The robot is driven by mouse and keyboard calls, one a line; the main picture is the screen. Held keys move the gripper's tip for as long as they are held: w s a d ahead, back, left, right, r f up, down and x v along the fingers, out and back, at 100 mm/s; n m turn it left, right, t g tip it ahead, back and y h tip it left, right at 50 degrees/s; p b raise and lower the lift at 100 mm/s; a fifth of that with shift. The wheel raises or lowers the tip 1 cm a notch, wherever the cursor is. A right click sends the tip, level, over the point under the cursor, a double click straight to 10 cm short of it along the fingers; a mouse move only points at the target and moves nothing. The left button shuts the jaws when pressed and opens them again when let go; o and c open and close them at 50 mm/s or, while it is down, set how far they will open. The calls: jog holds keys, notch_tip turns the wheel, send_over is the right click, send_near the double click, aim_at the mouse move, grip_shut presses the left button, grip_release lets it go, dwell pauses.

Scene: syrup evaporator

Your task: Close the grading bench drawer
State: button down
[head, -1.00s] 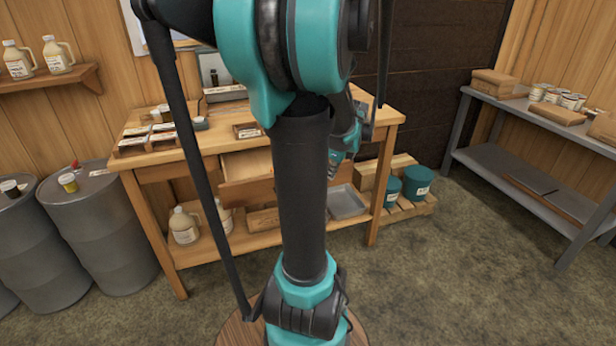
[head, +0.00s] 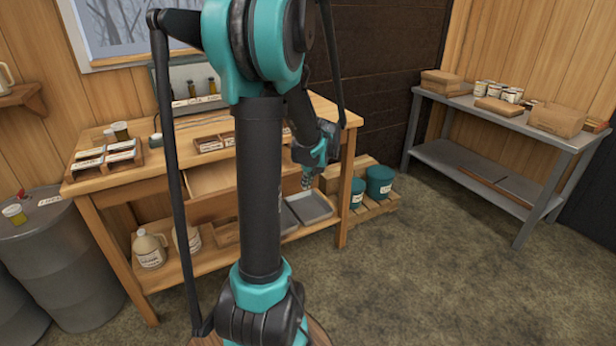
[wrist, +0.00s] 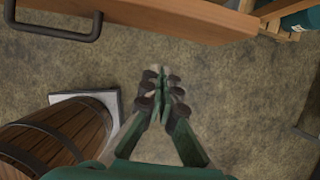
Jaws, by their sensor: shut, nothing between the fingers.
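The grading bench (head: 110,190) stands against the wall in the head view. Its wooden drawer (head: 212,208) is pulled out, with part of the inside visible and its right part hidden behind my arm. In the wrist view a wooden front (wrist: 190,20), apparently the drawer's, crosses the top edge, with a black bar handle (wrist: 62,32) at the upper left. My gripper (wrist: 160,75) is shut and empty, apart from the front and handle in that picture. In the head view my gripper (head: 307,182) is to the right of the visible part of the drawer, near the bench's right end.
Jugs (head: 149,250) and a grey tray (head: 310,207) sit on the bench's lower shelf. Teal buckets (head: 380,182) stand on a pallet at right. A wooden barrel (wrist: 65,135) shows at lower left in the wrist view.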

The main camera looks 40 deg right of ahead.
aim_at(300, 181)
jog(key=shift+w+d+f, duration=0.2)
jog(key=shift+w+f, duration=0.15)
jog(key=shift+w, duration=0.45)
jog(key=shift+w+d+f, duration=0.2)
jog(key=shift+w+f, duration=0.15)
jog(key=shift+w, duration=0.45)
jog(key=shift+w+d+f, duration=0.2)
jog(key=shift+w+f, duration=0.15)
jog(key=shift+w, duration=0.45)
jog(key=shift+d, duration=0.1)
